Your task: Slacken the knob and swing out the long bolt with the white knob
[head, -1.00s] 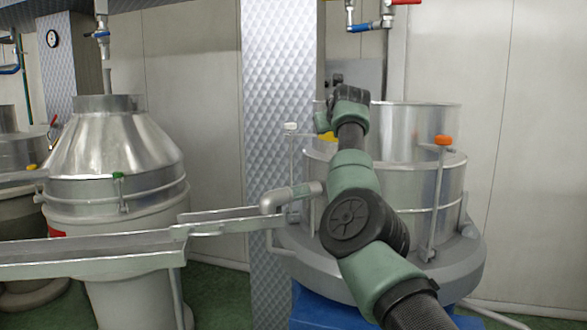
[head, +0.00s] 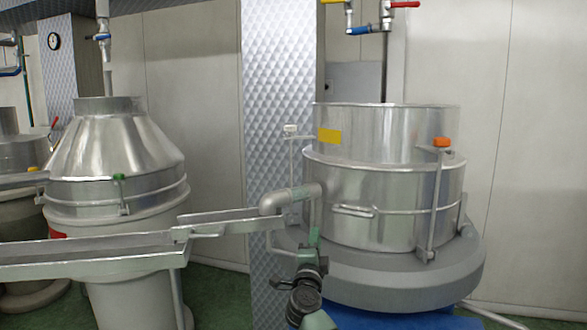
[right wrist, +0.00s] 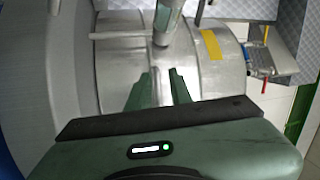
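The white knob (head: 290,128) tops the long bolt (head: 290,160), which stands upright at the left side of the steel drum (head: 340,185). The bolt's lower part is hidden behind the bent grey spout (head: 285,199). My right gripper (head: 311,238) is low in front of the drum, just below the spout, away from the knob. In the right wrist view its two green fingers (right wrist: 162,80) are apart with nothing between them. A grey pipe (right wrist: 167,25) and the drum with its yellow label (right wrist: 212,47) lie beyond them. My left gripper is not in view.
A second bolt with an orange knob (head: 441,142) stands at the drum's right front. A handle (head: 353,210) sticks out of the drum's front. A metal trough (head: 90,255) runs in from the left. A cone-topped vessel (head: 115,145) stands left. Valve pipes (head: 370,28) hang above.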

